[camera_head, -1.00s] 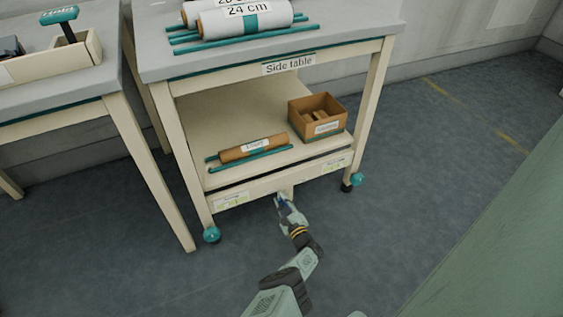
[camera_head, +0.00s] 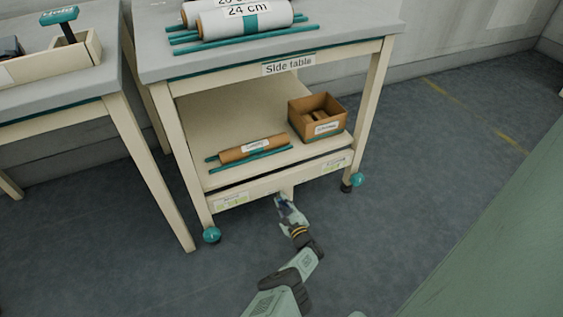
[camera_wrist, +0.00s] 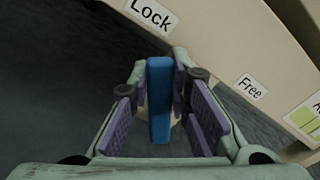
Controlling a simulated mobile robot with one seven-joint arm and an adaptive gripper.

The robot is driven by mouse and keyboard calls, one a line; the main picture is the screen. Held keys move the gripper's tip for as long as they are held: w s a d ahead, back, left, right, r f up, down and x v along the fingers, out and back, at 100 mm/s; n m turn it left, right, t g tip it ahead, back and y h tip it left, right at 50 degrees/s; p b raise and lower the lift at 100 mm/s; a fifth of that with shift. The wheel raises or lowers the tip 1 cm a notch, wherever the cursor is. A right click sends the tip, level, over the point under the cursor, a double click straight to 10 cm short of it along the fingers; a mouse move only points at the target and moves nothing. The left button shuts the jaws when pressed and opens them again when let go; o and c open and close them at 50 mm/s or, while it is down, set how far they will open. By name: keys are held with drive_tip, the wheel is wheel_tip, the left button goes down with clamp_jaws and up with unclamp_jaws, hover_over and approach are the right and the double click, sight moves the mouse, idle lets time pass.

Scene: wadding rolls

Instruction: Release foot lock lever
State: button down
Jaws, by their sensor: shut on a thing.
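The blue lever (camera_wrist: 159,110) stands upright between the purple pads of my gripper (camera_wrist: 168,95) in the wrist view. My gripper is shut on it. A "Lock" label (camera_wrist: 151,15) is on the cream panel beyond and to the left of the lever, and a "Free" label (camera_wrist: 251,88) is to its right. In the head view my gripper (camera_head: 283,203) is low at the middle of the front lower edge of the side table (camera_head: 262,182). The lever is mostly hidden by the fingers there.
The side table has teal-topped castors at its front left (camera_head: 211,235) and front right (camera_head: 357,180). Its lower shelf holds a brown roll (camera_head: 252,148) and an open brown box (camera_head: 333,111). White rolls (camera_head: 246,24) lie on top. The floor in front is clear.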

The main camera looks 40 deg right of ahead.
sight(290, 189)
drive_tip(key=d+m, duration=0.1)
drive_tip(key=m, duration=0.2)
drive_tip(key=shift+s+d+r, duration=0.15)
drive_tip(key=shift+d+r, duration=0.2)
drive_tip(key=m, duration=0.1)
drive_tip(key=d+m+b, duration=0.1)
drive_tip(key=shift+s+d+r+m, duration=0.1)
drive_tip(key=shift+s+d+m, duration=0.1)
drive_tip(key=shift+m, duration=0.2)
drive_tip(key=d+m, duration=0.1)
drive_tip(key=d+m+b, duration=0.1)
drive_tip(key=m, duration=0.1)
drive_tip(key=shift+s+m, duration=0.2)
drive_tip(key=shift+m, duration=0.1)
drive_tip(key=shift+s+d+f+m+b, duration=0.15)
drive_tip(key=shift+d+m+b, duration=0.2)
drive_tip(key=shift+m, duration=0.35)
drive_tip(key=shift+d+f+m+b, duration=0.2)
drive_tip(key=shift+d+m+b, duration=0.1)
drive_tip(key=shift+m+b, duration=0.3)
drive_tip(key=shift+s+d+f+m+b, duration=0.15)
drive_tip(key=shift+d+m+b, duration=0.15)
drive_tip(key=shift+m, duration=0.5)
drive_tip(key=shift+w, duration=0.1)
drive_tip(key=c, duration=1.5)
unclamp_jaws()
